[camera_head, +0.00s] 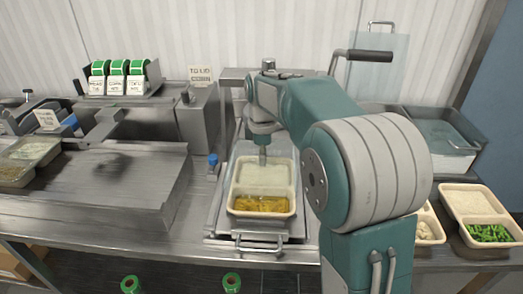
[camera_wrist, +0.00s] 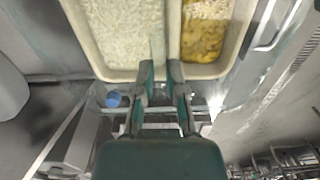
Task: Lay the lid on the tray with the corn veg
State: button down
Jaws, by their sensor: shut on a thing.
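The tray with the corn veg (camera_head: 292,212) is cream, with white rice in the larger back compartment and yellow corn in the front one. It sits on a metal fixture in the middle of the bench, and fills the top of the wrist view (camera_wrist: 100,66). My gripper (camera_head: 262,161) points down at the tray's back edge. In the wrist view, its two fingers (camera_wrist: 162,70) are close together at the tray rim by the divider. It is shut on what seems to be the clear lid, whose outline is too faint to tell how it lies on the tray.
A sign (camera_head: 200,75) reading TO LID CORN stands behind. A tray with green beans (camera_head: 464,190) and a partly hidden tray (camera_head: 432,209) are at right. A metal-topped unit (camera_head: 120,180) stands at left, with label rolls (camera_head: 117,83) behind it.

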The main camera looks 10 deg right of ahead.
aim_at(264, 170)
jog(key=shift+f, duration=2.25)
jog(key=shift+s+d+r, duration=0.1)
jog(key=shift+d, duration=0.05)
jog(key=shift+f, duration=0.6)
dwell(0.4)
jog(key=c, duration=0.6)
grip_release()
jog(key=shift+c, duration=0.2)
jog(key=o, duration=0.5)
